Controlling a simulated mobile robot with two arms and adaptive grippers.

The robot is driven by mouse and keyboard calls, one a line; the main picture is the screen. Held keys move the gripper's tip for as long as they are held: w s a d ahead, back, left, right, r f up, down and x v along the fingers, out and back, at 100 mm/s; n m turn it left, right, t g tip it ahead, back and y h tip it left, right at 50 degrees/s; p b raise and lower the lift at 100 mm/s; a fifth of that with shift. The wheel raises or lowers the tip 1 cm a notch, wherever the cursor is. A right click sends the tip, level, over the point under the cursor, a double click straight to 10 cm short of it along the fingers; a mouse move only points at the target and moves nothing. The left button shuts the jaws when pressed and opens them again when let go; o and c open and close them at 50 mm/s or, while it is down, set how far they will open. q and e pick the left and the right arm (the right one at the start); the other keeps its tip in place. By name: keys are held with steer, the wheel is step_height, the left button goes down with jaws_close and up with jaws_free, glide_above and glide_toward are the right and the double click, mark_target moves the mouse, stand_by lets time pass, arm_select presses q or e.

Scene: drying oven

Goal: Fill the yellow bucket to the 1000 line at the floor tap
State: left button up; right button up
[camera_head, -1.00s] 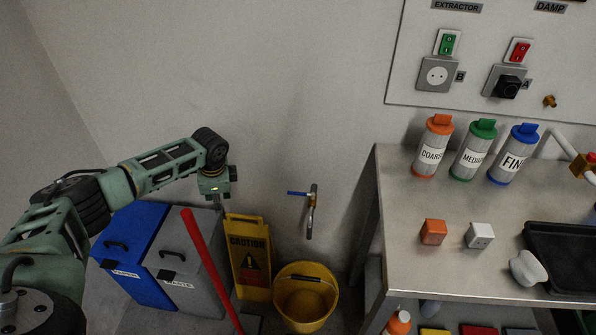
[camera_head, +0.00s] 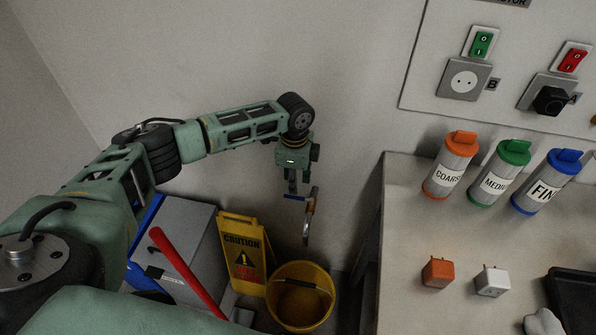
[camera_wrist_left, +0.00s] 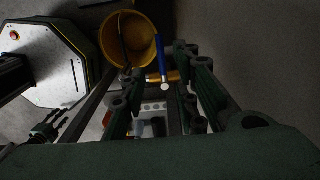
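The yellow bucket (camera_head: 301,318) stands on the floor below the wall tap (camera_head: 308,222); it also shows in the left wrist view (camera_wrist_left: 108,40). Its 1000 line and any water level cannot be made out. The tap has a blue lever (camera_head: 296,198), which points left. My left gripper (camera_head: 292,188) points down at the lever. In the left wrist view its fingers (camera_wrist_left: 165,88) are spread apart, with the blue lever (camera_wrist_left: 162,55) showing in the gap; contact cannot be told. A small green jointed part at the left of that view may be my right gripper (camera_wrist_left: 45,127), too small to read.
A yellow caution sign (camera_head: 242,255) stands left of the bucket. A bench (camera_head: 405,215) with bottles and small blocks borders the tap's right side.

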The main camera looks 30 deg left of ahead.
mark_target(295, 198)
arm_select(q)
steer(key=shift+f, duration=3)
jaws_close()
steer(key=shift+s+d+n+p, duration=0.15)
steer(key=shift+s+n+p, duration=0.15)
steer(key=shift+n+p, duration=0.55)
steer(key=shift+s+d+n+p, duration=0.15)
steer(key=shift+s+n+p, duration=0.15)
steer(key=shift+n+p, duration=0.5)
steer(key=shift+s+p, duration=0.1)
steer(key=shift+p, duration=0.2)
steer(key=shift+f, duration=0.1)
